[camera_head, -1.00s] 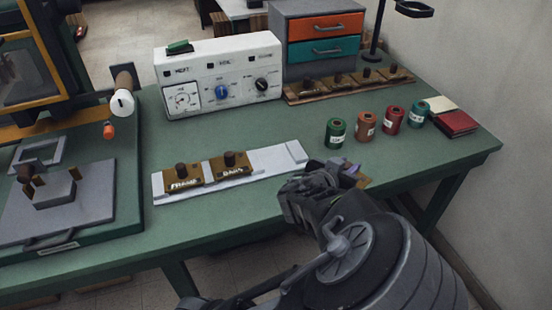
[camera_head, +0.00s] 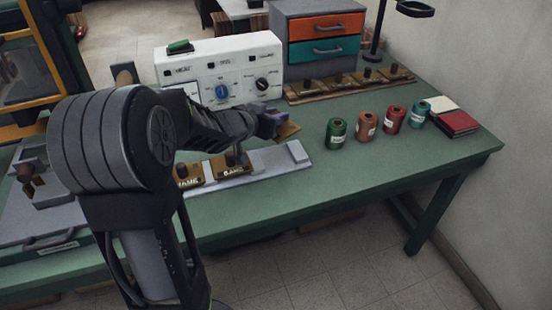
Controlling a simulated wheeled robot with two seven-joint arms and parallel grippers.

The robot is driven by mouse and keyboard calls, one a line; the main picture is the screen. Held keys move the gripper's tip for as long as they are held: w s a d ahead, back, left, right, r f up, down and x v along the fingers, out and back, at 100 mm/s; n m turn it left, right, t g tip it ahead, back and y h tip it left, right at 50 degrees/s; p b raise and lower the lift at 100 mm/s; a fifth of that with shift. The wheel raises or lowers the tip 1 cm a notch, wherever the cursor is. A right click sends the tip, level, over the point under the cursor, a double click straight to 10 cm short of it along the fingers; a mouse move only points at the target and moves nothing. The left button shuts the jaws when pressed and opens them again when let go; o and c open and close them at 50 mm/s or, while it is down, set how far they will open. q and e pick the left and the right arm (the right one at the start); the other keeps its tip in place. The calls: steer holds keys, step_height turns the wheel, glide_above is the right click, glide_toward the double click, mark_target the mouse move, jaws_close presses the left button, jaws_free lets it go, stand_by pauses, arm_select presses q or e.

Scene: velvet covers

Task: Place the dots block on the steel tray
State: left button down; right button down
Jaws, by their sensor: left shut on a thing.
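The steel tray (camera_head: 297,152) is a long pale grey plate on the green bench. Two brass blocks with dark knobs sit on its left and middle part: one labelled block (camera_head: 188,173) and another (camera_head: 231,167), partly behind my arm. The tray's right end is bare. My left gripper (camera_head: 272,121) is shut on a small brass block (camera_head: 288,132), likely the dots block, held above and behind the tray's right part. Its marking cannot be read. My arm hides the tray's left end. My right gripper is not in view.
A white control box (camera_head: 255,60) stands behind the gripper. A wooden rack (camera_head: 300,98) with several knobbed blocks lies in front of the drawer cabinet (camera_head: 323,52). Several thread spools, including a green one (camera_head: 336,134), stand right of the tray. The bench's front right is clear.

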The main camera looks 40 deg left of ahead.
arm_select(q)
steer(key=shift+f, duration=0.1)
step_height(320, 180, down, 6)
steer(key=b, duration=0.5)
steer(key=shift+b, duration=0.4)
steer(key=shift+f, duration=0.1)
step_height(320, 180, down, 4)
steer(key=b, duration=0.3)
steer(key=shift+r, duration=0.2)
steer(key=c, duration=1.2)
jaws_free()
steer(key=shift+f, duration=0.1)
steer(key=shift+o, duration=0.2)
